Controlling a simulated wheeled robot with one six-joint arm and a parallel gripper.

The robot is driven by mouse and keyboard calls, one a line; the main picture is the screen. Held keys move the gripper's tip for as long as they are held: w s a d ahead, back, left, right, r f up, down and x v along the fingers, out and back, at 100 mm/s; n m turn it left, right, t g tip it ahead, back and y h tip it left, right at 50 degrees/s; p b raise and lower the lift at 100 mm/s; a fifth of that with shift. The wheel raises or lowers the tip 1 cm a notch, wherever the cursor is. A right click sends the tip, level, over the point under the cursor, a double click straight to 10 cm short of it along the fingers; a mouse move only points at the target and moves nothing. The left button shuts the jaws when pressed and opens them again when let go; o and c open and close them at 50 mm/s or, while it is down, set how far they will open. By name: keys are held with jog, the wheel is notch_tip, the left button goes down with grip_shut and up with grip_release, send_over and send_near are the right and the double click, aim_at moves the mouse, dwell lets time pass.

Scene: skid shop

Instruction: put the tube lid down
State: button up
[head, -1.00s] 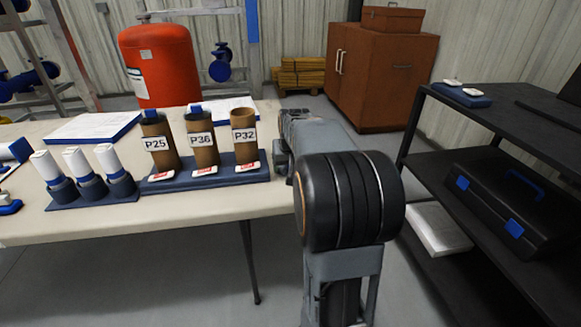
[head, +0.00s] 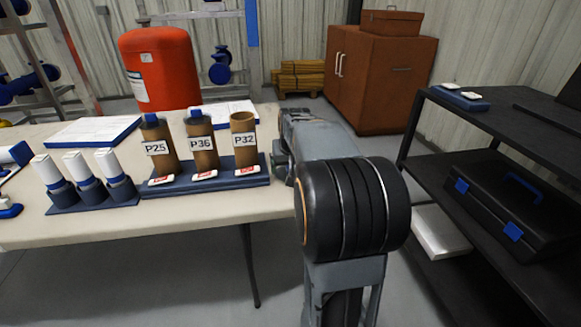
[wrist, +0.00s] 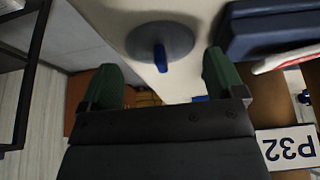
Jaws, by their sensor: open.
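The tube lid (wrist: 180,38) is a round grey disc with a blue grip tab, lying on the pale table top near its edge in the wrist view. My gripper (wrist: 160,80) is open, with its two green fingertips apart on either side of the lid's tab and clear of it. The head view hides my gripper behind my own arm. Tube P32 (head: 243,127) stands open-topped in the dark blue rack (head: 258,177). Tubes P25 (head: 157,133) and P36 (head: 200,137) beside it carry blue-tabbed lids.
A holder with white-topped cylinders (head: 82,170) stands left of the rack on the table (head: 200,214). Papers (head: 92,129) lie behind. A dark shelf (head: 428,157) with a black case (head: 505,203) stands to the right. A brown cabinet (head: 395,83) is beyond the table.

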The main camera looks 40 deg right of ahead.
jog(key=p+v, duration=0.3)
jog(key=v, duration=0.7)
jog(key=s+a+f+n, duration=0.1)
jog(key=s+a+f, duration=0.3)
jog(key=a, duration=0.2)
jog(key=s+a+f+n+y, duration=0.1)
jog(key=s+a+f+n, duration=0.1)
jog(key=s+a+f, duration=0.2)
jog(key=s+a+f+n+g+y, duration=0.1)
jog(key=s+a+f, duration=0.3)
jog(key=a, duration=0.6)
jog(key=shift+s+f+n, duration=0.35)
jog(key=shift+s+n, duration=0.1)
jog(key=shift+n, duration=0.15)
